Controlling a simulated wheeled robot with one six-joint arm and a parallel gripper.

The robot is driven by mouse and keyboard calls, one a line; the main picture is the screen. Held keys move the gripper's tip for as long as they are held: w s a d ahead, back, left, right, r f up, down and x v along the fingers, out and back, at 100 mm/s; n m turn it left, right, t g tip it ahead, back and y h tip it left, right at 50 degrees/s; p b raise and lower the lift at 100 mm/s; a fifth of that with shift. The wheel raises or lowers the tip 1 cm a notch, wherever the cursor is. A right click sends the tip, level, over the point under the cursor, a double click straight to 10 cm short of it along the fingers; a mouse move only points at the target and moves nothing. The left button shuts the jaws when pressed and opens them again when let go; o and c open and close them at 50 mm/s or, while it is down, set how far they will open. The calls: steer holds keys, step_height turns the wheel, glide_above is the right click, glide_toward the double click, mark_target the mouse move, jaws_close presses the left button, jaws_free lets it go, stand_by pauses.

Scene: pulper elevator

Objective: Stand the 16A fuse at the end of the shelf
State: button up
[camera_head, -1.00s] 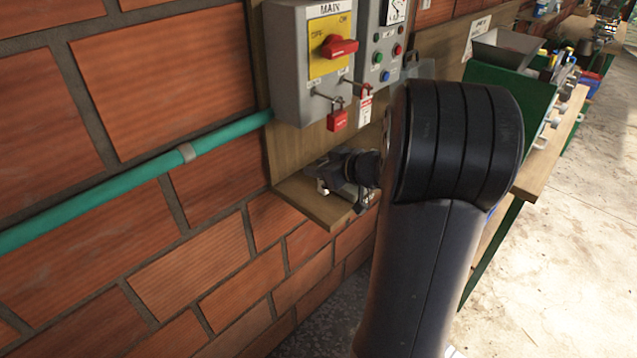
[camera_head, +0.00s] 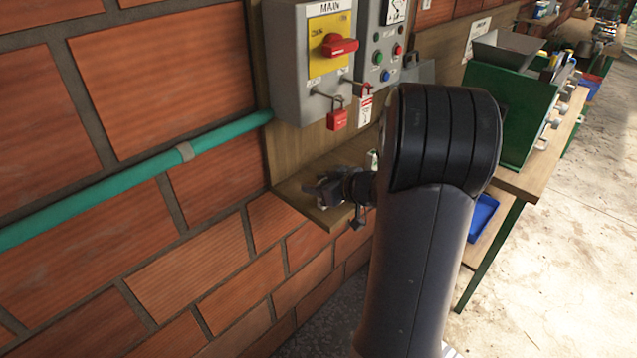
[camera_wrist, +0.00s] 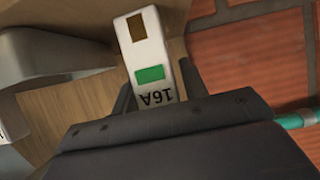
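The 16A fuse (camera_wrist: 150,60) is a white block with a green patch, a brown patch and an upside-down 16A label in the wrist view. It sits between the two fingers of my gripper (camera_wrist: 160,92), which appear closed on its sides. In the head view my gripper (camera_head: 325,191) is over the left part of the small wooden shelf (camera_head: 290,188), below the switch boxes. The fuse cannot be made out there. Whether it touches the shelf cannot be told.
The grey MAIN switch box (camera_head: 300,75) with a red padlock (camera_head: 337,119) hangs above the shelf. A small pale object (camera_head: 372,160) shows behind my arm. A teal pipe (camera_head: 100,187) runs along the brick wall at left. A workbench (camera_head: 535,182) stands at right.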

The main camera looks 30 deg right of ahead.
steer(key=shift+o, duration=1)
steer(key=shift+r, duration=0.2)
steer(key=v, duration=1.2)
steer(key=shift+p, duration=0.4)
steer(key=shift+f, duration=0.15)
